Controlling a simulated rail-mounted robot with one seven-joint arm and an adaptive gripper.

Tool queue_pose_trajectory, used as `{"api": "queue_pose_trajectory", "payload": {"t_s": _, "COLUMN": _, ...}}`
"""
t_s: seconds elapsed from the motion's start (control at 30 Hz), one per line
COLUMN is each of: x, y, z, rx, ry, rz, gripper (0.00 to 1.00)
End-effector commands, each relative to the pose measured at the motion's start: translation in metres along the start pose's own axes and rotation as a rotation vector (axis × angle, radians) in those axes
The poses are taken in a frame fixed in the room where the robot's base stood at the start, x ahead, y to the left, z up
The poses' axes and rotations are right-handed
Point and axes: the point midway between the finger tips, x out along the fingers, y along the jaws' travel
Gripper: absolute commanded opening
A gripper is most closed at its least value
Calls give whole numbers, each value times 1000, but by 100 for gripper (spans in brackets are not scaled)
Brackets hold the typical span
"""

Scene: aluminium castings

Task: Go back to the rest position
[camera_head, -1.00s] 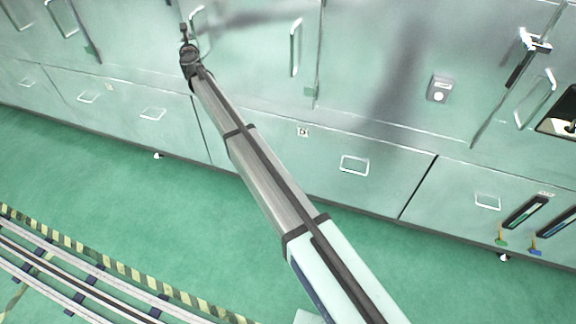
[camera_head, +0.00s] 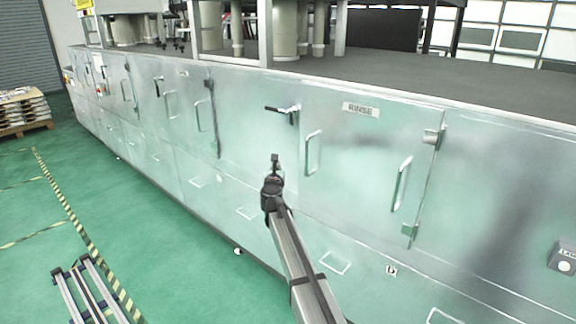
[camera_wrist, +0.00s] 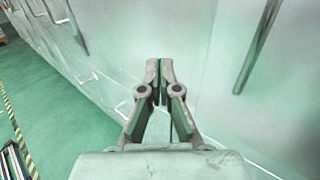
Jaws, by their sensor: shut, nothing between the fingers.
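My gripper (camera_head: 275,160) is at the end of my extended arm, in front of the pale green metal cabinet doors in the head view. In the wrist view my gripper (camera_wrist: 158,68) has its two fingers together, with nothing between them. It points along the cabinet front. How far the fingertips are from the cabinet panel is hard to tell.
A long machine cabinet (camera_head: 350,172) with doors and drawers fills the right side. A door handle (camera_head: 313,152) and a black-and-silver latch (camera_head: 284,112) stick out near my gripper. Rails (camera_head: 92,290) and open green floor (camera_head: 150,240) lie to the left. A loaded pallet (camera_head: 22,112) stands far left.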

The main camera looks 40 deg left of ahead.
Motion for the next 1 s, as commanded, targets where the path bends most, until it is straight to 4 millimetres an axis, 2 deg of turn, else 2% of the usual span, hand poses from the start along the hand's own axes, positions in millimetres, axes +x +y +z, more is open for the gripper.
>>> {"api": "queue_pose_trajectory", "payload": {"t_s": 0.17, "x": -5, "y": 4, "z": 0, "rx": -7, "ry": 0, "rz": 0, "gripper": 0}}
{"api": "queue_pose_trajectory", "payload": {"t_s": 0.3, "x": -5, "y": 12, "z": 1, "rx": -91, "ry": -4, "rz": 34, "gripper": 0}}
{"api": "queue_pose_trajectory", "payload": {"t_s": 0.37, "x": -6, "y": 22, "z": 3, "rx": -186, "ry": -20, "rz": 84, "gripper": 0}}
{"api": "queue_pose_trajectory", "payload": {"t_s": 0.43, "x": -16, "y": 39, "z": 5, "rx": -355, "ry": -53, "rz": 167, "gripper": 0}}
{"api": "queue_pose_trajectory", "payload": {"t_s": 0.5, "x": -40, "y": 58, "z": -1, "rx": -577, "ry": -100, "rz": 277, "gripper": 0}}
{"api": "queue_pose_trajectory", "payload": {"t_s": 0.57, "x": -68, "y": 68, "z": -30, "rx": -791, "ry": -129, "rz": 382, "gripper": 0}}
{"api": "queue_pose_trajectory", "payload": {"t_s": 0.6, "x": -82, "y": 65, "z": -54, "rx": -916, "ry": -137, "rz": 440, "gripper": 0}}
{"api": "queue_pose_trajectory", "payload": {"t_s": 0.67, "x": -101, "y": 55, "z": -88, "rx": -1073, "ry": -143, "rz": 519, "gripper": 0}}
{"api": "queue_pose_trajectory", "payload": {"t_s": 0.8, "x": -143, "y": 18, "z": -167, "rx": -1356, "ry": -134, "rz": 681, "gripper": 0}}
{"api": "queue_pose_trajectory", "payload": {"t_s": 1.0, "x": -208, "y": -49, "z": -269, "rx": -1638, "ry": -92, "rz": 909, "gripper": 0}}
